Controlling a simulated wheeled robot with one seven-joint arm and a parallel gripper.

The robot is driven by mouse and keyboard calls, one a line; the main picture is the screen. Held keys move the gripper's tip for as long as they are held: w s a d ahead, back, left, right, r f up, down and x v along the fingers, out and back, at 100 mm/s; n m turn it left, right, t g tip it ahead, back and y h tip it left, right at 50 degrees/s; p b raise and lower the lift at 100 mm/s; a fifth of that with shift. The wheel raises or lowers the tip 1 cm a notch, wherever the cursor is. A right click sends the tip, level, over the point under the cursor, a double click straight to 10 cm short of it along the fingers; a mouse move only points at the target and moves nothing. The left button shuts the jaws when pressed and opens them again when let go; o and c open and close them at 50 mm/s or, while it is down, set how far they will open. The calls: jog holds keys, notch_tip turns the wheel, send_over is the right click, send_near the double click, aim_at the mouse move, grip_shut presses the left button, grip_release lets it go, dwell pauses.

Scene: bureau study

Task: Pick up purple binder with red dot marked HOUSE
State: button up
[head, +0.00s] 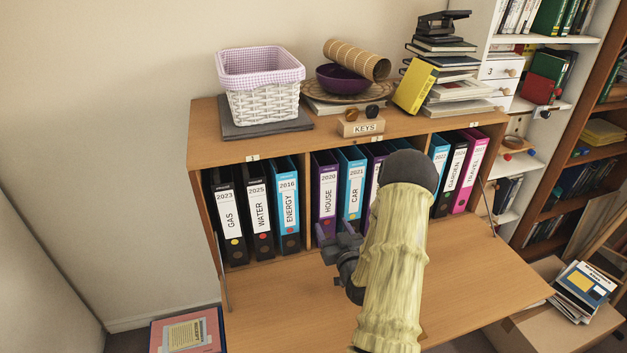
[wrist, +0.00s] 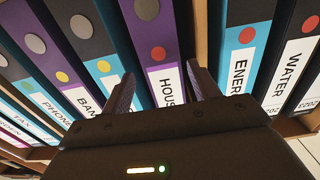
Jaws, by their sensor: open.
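The purple binder marked HOUSE (head: 326,192) stands upright in the middle compartment, at its left end beside the divider. In the wrist view the HOUSE binder (wrist: 150,28) shows a red dot and a grey finger hole on its spine. My gripper (head: 334,250) is open and empty, in front of the lower part of this binder. In the wrist view my gripper's fingers (wrist: 165,90) appear on either side of the HOUSE label, the left one over the neighbouring blue binder, the right one near the divider. I cannot tell whether they touch anything. The gripper body hides the label's lower part.
The blue CAR binder (head: 351,185) stands right of HOUSE. The ENERGY binder (head: 287,205) stands left of the divider, with WATER (head: 258,212) and GAS (head: 229,218). The lowered desk flap (head: 290,300) is clear. A basket (head: 262,100) and KEYS box (head: 362,127) stand on top.

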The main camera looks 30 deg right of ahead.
aim_at(328, 218)
jog(key=x, duration=0.4)
jog(key=shift+w+p, duration=0.1)
jog(key=shift+p, duration=0.2)
jog(key=x, duration=0.1)
jog(key=p+x, duration=0.1)
jog(key=x, duration=0.2)
jog(key=shift+w+r+p, duration=0.3)
jog(key=shift+p, duration=0.05)
jog(key=shift+w+d, duration=0.1)
jog(key=shift+w, duration=0.25)
jog(key=shift+c, duration=0.4)
jog(key=c, duration=1.1)
grip_shut()
